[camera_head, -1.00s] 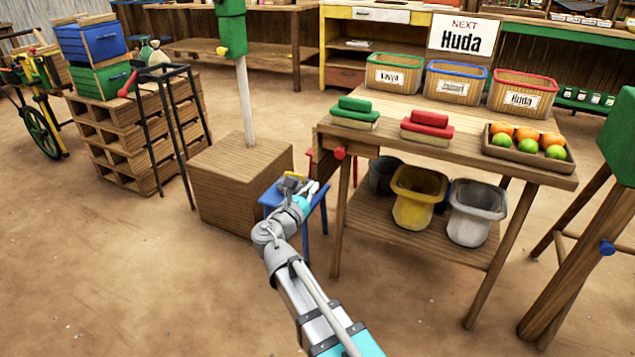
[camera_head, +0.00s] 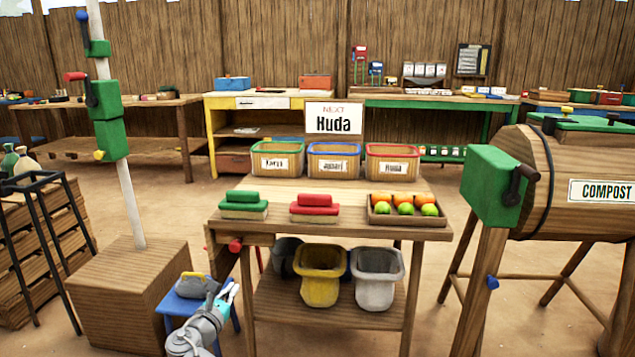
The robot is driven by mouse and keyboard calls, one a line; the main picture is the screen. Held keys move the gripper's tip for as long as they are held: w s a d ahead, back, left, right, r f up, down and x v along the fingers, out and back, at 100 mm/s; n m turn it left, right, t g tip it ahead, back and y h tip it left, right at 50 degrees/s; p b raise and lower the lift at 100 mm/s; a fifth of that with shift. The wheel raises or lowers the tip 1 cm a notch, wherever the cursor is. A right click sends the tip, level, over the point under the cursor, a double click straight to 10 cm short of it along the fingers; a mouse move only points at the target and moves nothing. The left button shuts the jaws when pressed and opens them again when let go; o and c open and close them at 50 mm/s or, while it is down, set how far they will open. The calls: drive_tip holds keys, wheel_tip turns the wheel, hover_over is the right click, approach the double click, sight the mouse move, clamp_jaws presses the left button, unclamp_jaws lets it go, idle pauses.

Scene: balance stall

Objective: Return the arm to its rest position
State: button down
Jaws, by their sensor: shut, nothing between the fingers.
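My grey and teal arm reaches up from the bottom edge of the head view, left of centre. My gripper (camera_head: 230,290) is at its end, small in the picture, shut and empty. It shows in front of the right side of a small blue stool (camera_head: 178,304). A grey object with a yellow handle (camera_head: 198,285) sits on the stool, just left of the gripper. I cannot tell whether the gripper touches it.
A wooden table (camera_head: 340,222) stands right of the arm, with buckets such as a yellow one (camera_head: 320,290) on its lower shelf. A wooden block with a post (camera_head: 125,300) stands left. A compost drum (camera_head: 590,170) is at right. Bare floor (camera_head: 425,300) lies between table and drum.

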drive_tip(key=w+d+f+m+g+h+p, duration=0.1)
drive_tip(key=d+f+m+g, duration=0.15)
drive_tip(key=d+m, duration=0.4)
drive_tip(key=d+f+m+g+h+p, duration=0.1)
drive_tip(key=d+m+g+p, duration=0.2)
drive_tip(key=d, duration=0.6)
drive_tip(key=w+d+f+m+g+h, duration=0.1)
drive_tip(key=d+f+m+g, duration=0.1)
drive_tip(key=d+m+g, duration=0.45)
drive_tip(key=s+d+f+m+g+y+p, duration=0.1)
drive_tip(key=s+d+m+g+y+p, duration=0.2)
drive_tip(key=s+d+m, duration=0.45)
drive_tip(key=s+d+f+m+g+y+p, duration=0.25)
drive_tip(key=s+d+m+y, duration=0.2)
drive_tip(key=d+m, duration=0.45)
wheel_tip(320, 180, up, 39)
drive_tip(key=n+p, duration=0.1)
drive_tip(key=p, duration=3.7)
drive_tip(key=shift+d, duration=0.45)
drive_tip(key=shift+h, duration=0.25)
